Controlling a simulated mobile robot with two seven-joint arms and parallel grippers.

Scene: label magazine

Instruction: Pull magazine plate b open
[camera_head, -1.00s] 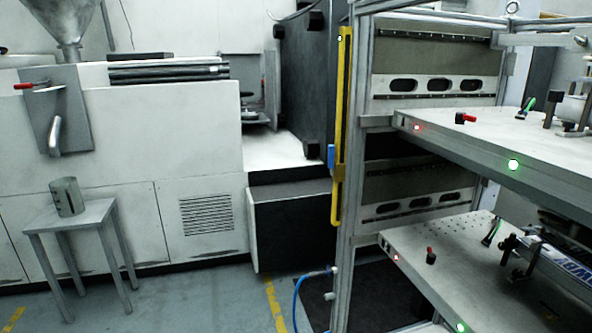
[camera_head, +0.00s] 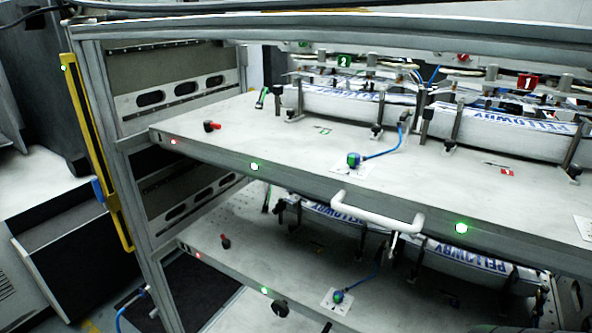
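Two pale magazine plates sit one above the other in a metal rack. I cannot read a letter on either, so I cannot tell which is plate b. The upper plate (camera_head: 250,130) has a white bar handle (camera_head: 378,214) on its front edge, with green lights and one red light along that edge. The lower plate (camera_head: 235,235) lies below it, partly hidden by the upper one. Its front edge also shows a red and a green light. Neither of my grippers is in view.
Long label stacks (camera_head: 345,104) marked PELLOWRY stand between dark posts on the upper plate, with similar ones below. Small red knobs (camera_head: 212,126) and blue-cabled connectors (camera_head: 353,159) stick up from the plates. A yellow upright bar (camera_head: 95,150) is on the rack's left. Floor shows at lower left.

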